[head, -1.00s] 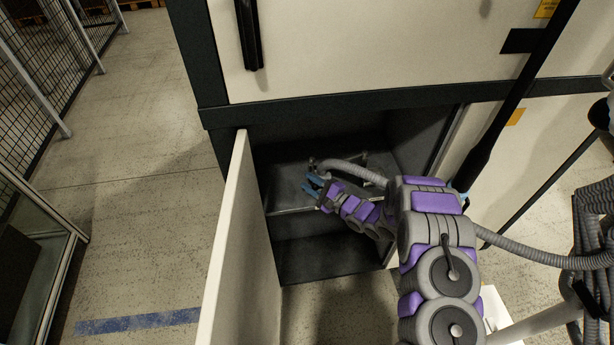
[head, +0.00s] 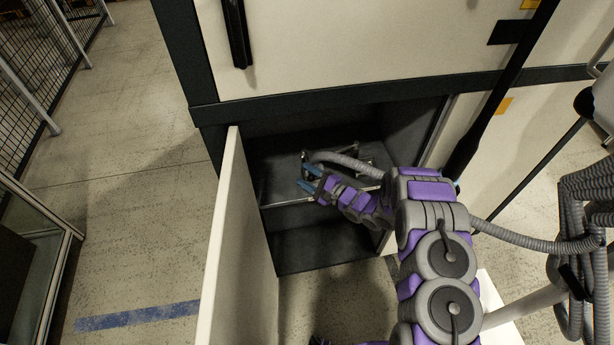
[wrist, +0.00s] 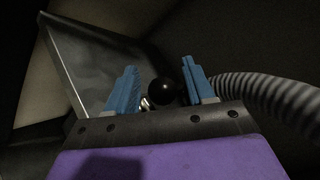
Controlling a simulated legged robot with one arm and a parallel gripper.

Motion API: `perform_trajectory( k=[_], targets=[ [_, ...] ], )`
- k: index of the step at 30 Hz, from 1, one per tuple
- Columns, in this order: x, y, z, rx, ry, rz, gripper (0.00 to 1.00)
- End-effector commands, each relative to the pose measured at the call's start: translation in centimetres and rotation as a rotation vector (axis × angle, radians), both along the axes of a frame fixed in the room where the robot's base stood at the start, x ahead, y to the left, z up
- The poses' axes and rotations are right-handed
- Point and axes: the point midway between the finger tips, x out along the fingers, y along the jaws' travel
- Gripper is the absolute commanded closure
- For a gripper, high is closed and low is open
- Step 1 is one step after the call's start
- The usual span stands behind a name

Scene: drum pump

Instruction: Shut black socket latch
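My gripper (head: 312,180) is inside the open lower compartment of the cabinet, with its blue fingers spread apart. In the wrist view my gripper (wrist: 160,85) shows two blue fingers with a gap between them. A round black knob (wrist: 161,92) appears in that gap, with a small shiny metal piece beside it at the left. I cannot tell whether the fingers touch the knob. A grey ribbed hose (head: 345,160) runs to a socket fitting (head: 306,156) close to my fingertips. The latch itself is too small to make out in the head view.
The cabinet's open door (head: 222,235) stands to the left of my arm. A dark bar (head: 490,110) and a hanging hose (head: 530,243) are at the right. Open floor lies at the left.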

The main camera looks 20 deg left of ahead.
Motion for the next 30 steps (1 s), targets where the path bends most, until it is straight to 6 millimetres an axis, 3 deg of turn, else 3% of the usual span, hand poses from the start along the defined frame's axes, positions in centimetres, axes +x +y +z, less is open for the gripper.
perform_trajectory(
  k=[8,21,30],
  targets=[
    [-0.5,-1.5,0.2,0.002,-0.001,-0.001,0.47],
    [-3.2,-10.0,0.1,0.001,0.001,-0.005,0.47],
    [-4.8,-14.7,0.0,0.000,0.002,-0.004,0.47]
  ],
)
